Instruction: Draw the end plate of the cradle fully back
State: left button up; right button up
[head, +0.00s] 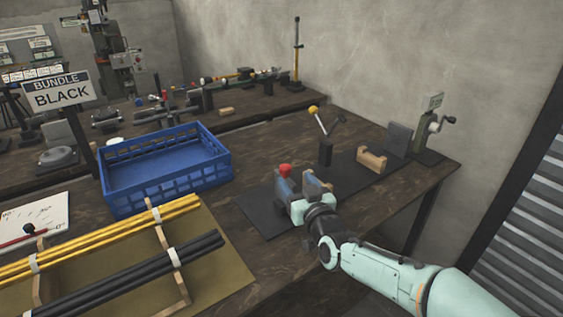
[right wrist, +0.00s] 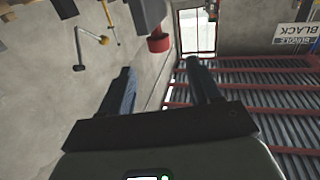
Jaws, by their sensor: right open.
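The cradle stands on a long black base plate (head: 262,212) on the right bench. A red knob (head: 285,170) sits at its near end, by the end plate, which is largely hidden behind my gripper. In the right wrist view the red knob (right wrist: 158,42) shows just beyond the fingertips, nearer the left finger. My right gripper (head: 302,180) is at this near end, open, its fingers apart with nothing visible between them. I cannot tell whether a finger touches the knob or plate. A wooden saddle (head: 371,161) and a grey upright plate (head: 398,138) stand farther along. My left gripper is out of view.
A lever with a yellow ball (head: 314,110) rises behind the cradle. A hand crank (head: 447,120) stands at the far end. A blue crate (head: 165,170) is left of the cradle. Yellow rods (head: 115,240) and black rods (head: 130,270) lie on a rack at front left.

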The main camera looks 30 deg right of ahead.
aim_at(288, 170)
jog(key=w, duration=0.3)
jog(key=w+d, duration=0.1)
jog(key=w, duration=0.5)
jog(key=shift+d+f, duration=0.1)
jog(key=shift+d, duration=0.25)
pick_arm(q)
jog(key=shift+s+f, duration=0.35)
pick_arm(e)
jog(key=shift+w+d, duration=0.1)
jog(key=shift+w, duration=0.45)
jog(key=c, duration=1.2)
jog(key=a+p, duration=0.1)
jog(key=a, duration=0.3)
jog(key=shift+s, duration=0.15)
grip_shut()
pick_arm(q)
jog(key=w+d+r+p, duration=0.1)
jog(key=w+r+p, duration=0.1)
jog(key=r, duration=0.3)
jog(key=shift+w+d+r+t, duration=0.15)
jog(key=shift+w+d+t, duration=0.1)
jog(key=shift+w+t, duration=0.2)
pick_arm(e)
jog(key=a, duration=0.4)
jog(key=shift+s+f, duration=0.1)
jog(key=shift+s, duration=0.05)
